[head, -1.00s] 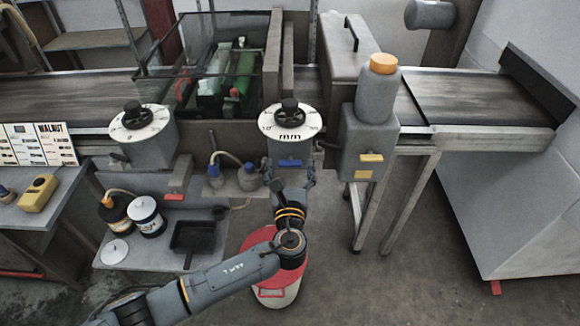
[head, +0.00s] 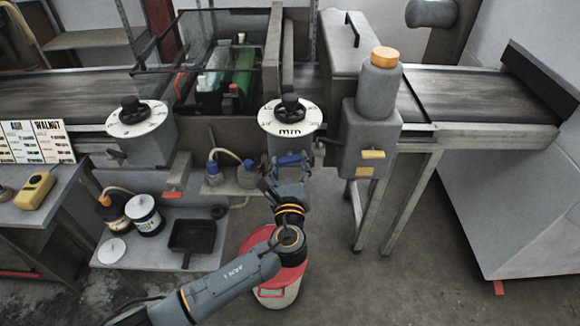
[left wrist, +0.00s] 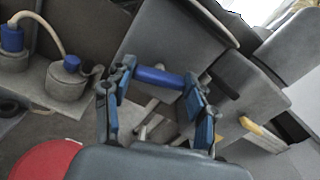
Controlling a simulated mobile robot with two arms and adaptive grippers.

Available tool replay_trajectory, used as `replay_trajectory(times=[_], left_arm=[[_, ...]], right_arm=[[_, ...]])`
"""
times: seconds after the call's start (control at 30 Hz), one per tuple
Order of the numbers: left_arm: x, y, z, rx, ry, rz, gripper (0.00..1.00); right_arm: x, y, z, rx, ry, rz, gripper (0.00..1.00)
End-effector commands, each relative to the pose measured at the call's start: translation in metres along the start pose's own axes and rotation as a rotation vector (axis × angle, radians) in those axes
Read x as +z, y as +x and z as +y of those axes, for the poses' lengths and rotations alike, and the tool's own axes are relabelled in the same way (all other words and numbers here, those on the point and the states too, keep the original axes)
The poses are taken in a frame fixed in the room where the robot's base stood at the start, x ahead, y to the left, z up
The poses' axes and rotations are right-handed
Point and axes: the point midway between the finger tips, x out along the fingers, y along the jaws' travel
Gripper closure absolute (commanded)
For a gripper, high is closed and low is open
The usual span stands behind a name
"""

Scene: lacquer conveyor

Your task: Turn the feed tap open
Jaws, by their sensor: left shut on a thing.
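A blue bar handle (head: 290,160) sits on the front of the grey box under the middle "mm" dial (head: 289,117). My left gripper (head: 288,172) is at this handle, reaching up from below. In the left wrist view the blue handle (left wrist: 157,77) spans between the two fingers of my left gripper (left wrist: 155,88), which are shut on its ends. The handle looks slightly tilted in the head view. I cannot tell from any label whether it is the feed tap. My right gripper is not in view.
Blue-capped containers (head: 213,172) with a hose stand left of the gripper. A red-lidded bucket (head: 275,290) is below my arm.

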Motion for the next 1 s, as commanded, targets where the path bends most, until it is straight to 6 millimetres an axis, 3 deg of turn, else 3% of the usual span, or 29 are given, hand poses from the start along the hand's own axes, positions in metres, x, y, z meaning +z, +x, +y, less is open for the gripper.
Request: replay_trajectory(times=[1.0], left_arm=[[-0.004, 0.0, 0.004, 0.002, -0.962, -0.001, 0.75]], right_arm=[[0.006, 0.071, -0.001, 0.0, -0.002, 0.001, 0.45]])
